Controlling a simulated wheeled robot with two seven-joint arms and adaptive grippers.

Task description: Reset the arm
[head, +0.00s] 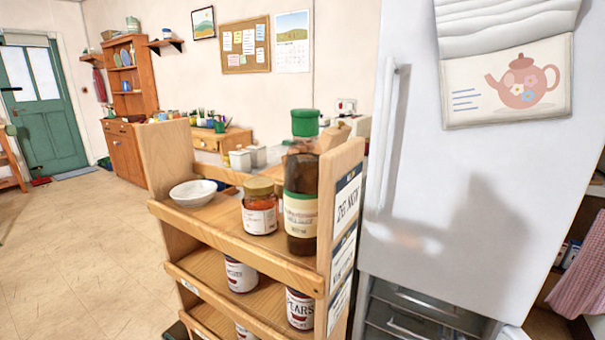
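Neither of my arms nor grippers shows in the head view, so I cannot see how they are posed or whether they hold anything. A wooden shelf cart (215,240) stands close in front of me. Its top shelf carries a white bowl (193,193), a jar with a gold lid (260,207) and a dark brown bottle with a green cap (301,195). Labelled cans, among them one on the middle shelf (240,275) and another to its right (300,308), stand on the lower shelves.
A white fridge (450,220) with a teapot towel (515,80) stands right of the cart, close to its side. Open tiled floor (85,245) lies to the left. A green door (42,105) and a wooden dresser (130,90) are at the far left.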

